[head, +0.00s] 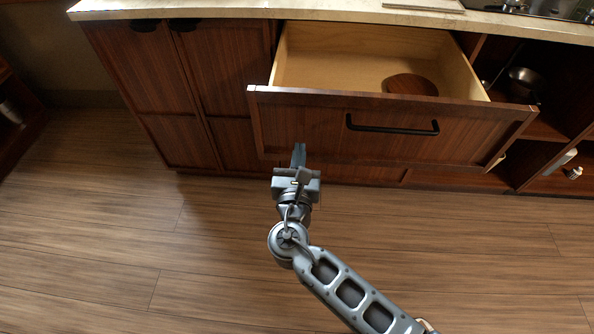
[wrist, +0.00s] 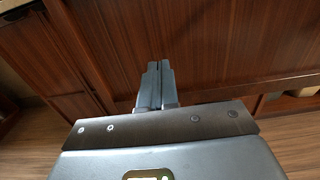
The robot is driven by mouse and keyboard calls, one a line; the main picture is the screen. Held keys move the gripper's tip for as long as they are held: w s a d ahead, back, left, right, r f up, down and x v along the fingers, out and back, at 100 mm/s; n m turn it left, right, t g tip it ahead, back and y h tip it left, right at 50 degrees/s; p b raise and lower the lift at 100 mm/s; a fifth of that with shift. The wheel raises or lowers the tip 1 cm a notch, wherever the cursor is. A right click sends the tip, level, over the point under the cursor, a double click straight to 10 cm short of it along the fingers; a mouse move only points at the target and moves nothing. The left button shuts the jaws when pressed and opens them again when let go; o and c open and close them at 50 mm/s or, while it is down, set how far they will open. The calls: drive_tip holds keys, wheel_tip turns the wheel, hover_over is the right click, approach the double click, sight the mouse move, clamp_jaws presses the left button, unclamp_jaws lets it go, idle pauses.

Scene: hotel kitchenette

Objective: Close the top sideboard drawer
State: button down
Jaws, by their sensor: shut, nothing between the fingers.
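The top sideboard drawer (head: 300,125) is pulled far out of the sideboard (head: 160,90). A round brown wooden thing (head: 411,84) lies inside the drawer. My gripper (head: 299,148) is shut and empty. In the head view its fingertips overlap the lower left part of the drawer front, left of the handle. The wrist view shows the two fingers (wrist: 155,80) together before dark wood panels. I cannot tell whether they touch the wood.
The stone countertop (head: 240,9) runs above the drawer, with a cooktop (head: 545,8) at the right. Open shelves at the right hold a metal bowl (head: 524,82) and small items. The wooden floor (head: 90,220) in front is clear.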

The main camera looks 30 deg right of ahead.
sight(301, 138)
drive_tip(key=shift+x, duration=1)
drive_tip(key=shift+w+d, duration=0.4)
drive_tip(key=shift+w, duration=0.1)
drive_tip(key=b+x, duration=1.3)
drive_tip(key=x, duration=1.7)
drive_tip(key=shift+w+d+f, duration=0.1)
drive_tip(key=shift+d+f, duration=0.05)
drive_tip(key=shift+f, duration=0.05)
drive_tip(key=shift+w+d, duration=0.2)
drive_tip(key=shift+w, duration=0.05)
drive_tip(key=shift+w+d+r+b, duration=0.1)
drive_tip(key=shift+w+r+b, duration=0.05)
drive_tip(key=shift+r+b, duration=0.2)
drive_tip(key=shift+d+r, duration=0.1)
